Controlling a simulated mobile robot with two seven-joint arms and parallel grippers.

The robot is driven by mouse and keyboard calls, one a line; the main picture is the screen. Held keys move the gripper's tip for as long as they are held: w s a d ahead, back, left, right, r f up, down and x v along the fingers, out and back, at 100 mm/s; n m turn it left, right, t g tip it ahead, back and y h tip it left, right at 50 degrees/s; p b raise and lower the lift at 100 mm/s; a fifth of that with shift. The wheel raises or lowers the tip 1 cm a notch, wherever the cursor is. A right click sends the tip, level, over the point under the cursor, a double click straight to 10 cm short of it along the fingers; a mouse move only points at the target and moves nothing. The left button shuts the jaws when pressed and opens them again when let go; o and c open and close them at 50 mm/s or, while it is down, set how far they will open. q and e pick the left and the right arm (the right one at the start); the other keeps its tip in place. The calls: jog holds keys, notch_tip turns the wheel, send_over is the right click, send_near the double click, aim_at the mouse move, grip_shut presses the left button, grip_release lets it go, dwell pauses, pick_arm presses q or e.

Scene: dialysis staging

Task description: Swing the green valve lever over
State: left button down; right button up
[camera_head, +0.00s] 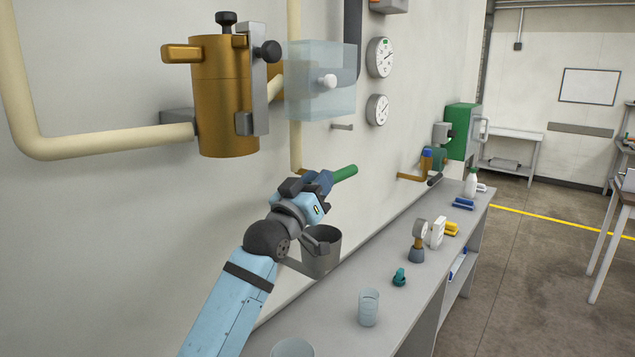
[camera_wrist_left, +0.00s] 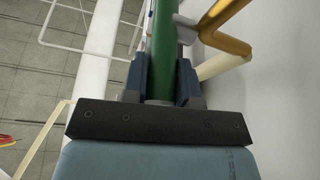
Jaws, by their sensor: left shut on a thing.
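The green valve lever (camera_head: 345,173) sticks out to the right past my left gripper (camera_head: 319,182) in the head view, close to the wall. In the left wrist view the green lever (camera_wrist_left: 165,45) runs up between the two blue fingers of my left gripper (camera_wrist_left: 161,82). The fingers are shut on it, one on each side. A brass pipe (camera_wrist_left: 222,22) meets a pale fitting beside the lever. The valve body is mostly hidden by my gripper in the head view. My right gripper is in neither view.
A long grey bench (camera_head: 395,300) runs below along the wall, with a clear cup (camera_head: 368,307), a small gauge (camera_head: 419,240) and bottles on it. A grey cup-shaped holder (camera_head: 322,250) is just below my gripper. A brass canister (camera_head: 224,95) and clear box (camera_head: 315,100) are above.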

pick_arm(q)
notch_tip(320, 180, up, 2)
jog(key=g+p, duration=0.1)
jog(key=p, duration=0.3)
jog(key=g+y+p, duration=0.1)
jog(key=p, duration=0.4)
jog(key=shift+w+d+r+g, duration=0.1)
jog(key=shift+w+r+g, duration=0.1)
jog(key=shift+g, duration=0.2)
jog(key=shift+r+g+y+p, duration=0.15)
jog(key=shift+g+y+p, duration=0.15)
jog(key=shift+p, duration=0.3)
jog(key=shift+w+d+g, duration=0.1)
jog(key=shift+g, duration=0.4)
jog(key=shift+w+g+y, duration=0.1)
jog(key=shift+g+y, duration=0.2)
jog(key=shift+y, duration=0.2)
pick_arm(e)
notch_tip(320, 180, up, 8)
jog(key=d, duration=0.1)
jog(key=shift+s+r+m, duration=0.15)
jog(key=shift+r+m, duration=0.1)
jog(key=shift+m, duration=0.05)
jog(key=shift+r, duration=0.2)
